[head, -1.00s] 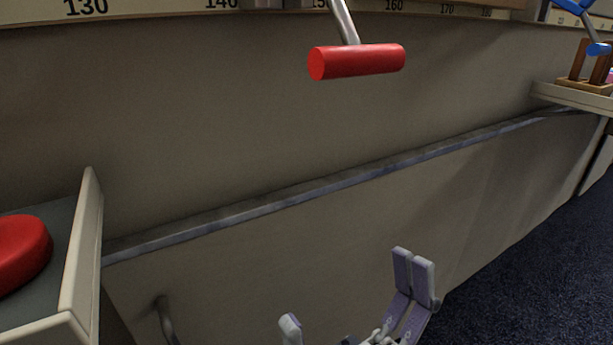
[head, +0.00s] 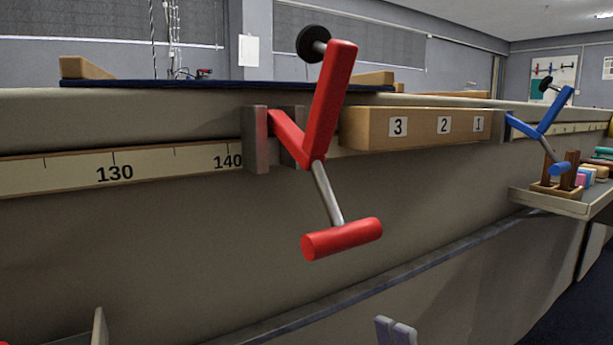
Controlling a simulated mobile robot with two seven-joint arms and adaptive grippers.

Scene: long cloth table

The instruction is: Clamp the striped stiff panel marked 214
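A red lever clamp (head: 326,105) is mounted on the table's front edge, just right of the 140 mark. Its red arm stands raised, with a round black pad (head: 313,43) above the table top. Its red grip (head: 341,239) hangs low on a grey rod. A blue lever clamp (head: 545,125) stands farther right with its black pad also raised. No striped panel and no number 214 can be made out. The tip of one gripper, seemingly my right (head: 396,331), shows at the bottom edge; most of it is cut off. My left gripper is out of view.
A wooden block (head: 412,127) numbered 3, 2, 1 sits between the clamps. A dark blue sheet (head: 215,84) lies on the table top. A side shelf (head: 545,203) at right holds wooden posts and coloured pieces. A numbered scale (head: 60,173) runs along the edge.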

